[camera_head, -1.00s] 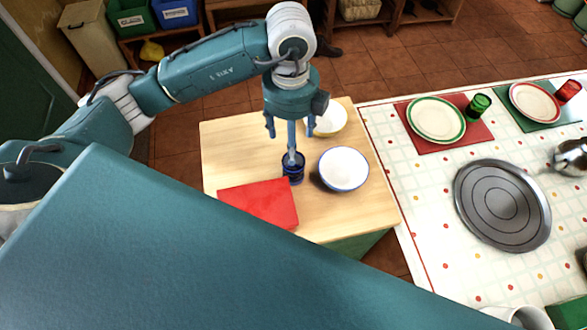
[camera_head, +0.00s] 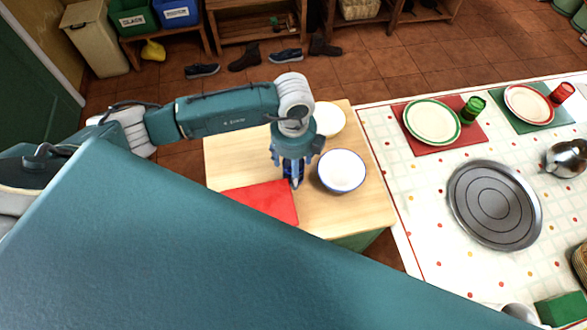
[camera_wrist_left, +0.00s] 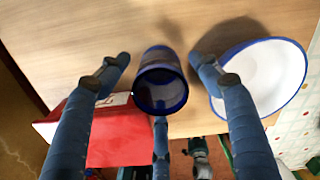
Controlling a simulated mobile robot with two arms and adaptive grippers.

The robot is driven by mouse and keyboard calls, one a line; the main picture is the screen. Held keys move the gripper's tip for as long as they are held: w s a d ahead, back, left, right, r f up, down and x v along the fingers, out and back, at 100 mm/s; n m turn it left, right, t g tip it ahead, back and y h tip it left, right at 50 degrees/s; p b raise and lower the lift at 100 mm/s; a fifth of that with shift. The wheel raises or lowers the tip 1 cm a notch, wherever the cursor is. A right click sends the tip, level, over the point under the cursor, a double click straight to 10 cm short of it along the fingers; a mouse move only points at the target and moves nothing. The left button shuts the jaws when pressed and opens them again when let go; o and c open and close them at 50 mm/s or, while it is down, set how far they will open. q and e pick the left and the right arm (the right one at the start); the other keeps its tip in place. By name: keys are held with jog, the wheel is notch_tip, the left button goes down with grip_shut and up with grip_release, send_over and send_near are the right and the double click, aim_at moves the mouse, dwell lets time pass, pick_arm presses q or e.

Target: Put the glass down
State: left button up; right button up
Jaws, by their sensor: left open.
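A dark blue glass (camera_wrist_left: 160,82) stands on the wooden counter top (camera_head: 232,153), its open rim toward the wrist camera. In the head view the glass is mostly hidden by my left gripper (camera_head: 291,180). The left gripper points down over the glass with its fingers apart. In the left wrist view (camera_wrist_left: 163,68) two fingers flank the glass with gaps on both sides, and a third finger shows at its near side. My right gripper is not in view.
A white bowl with a blue rim (camera_head: 341,171) stands close to the right of the gripper. A red flat object (camera_head: 262,203) lies at the counter's near side. A cream bowl (camera_head: 329,119) is behind. The far left counter top is clear.

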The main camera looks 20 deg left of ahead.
pick_arm(q)
jog(key=shift+f, duration=0.1)
jog(key=c, duration=1.4)
jog(key=shift+c, duration=0.2)
notch_tip(320, 180, up, 20)
jog(key=b, duration=0.3)
jog(key=shift+m, duration=0.3)
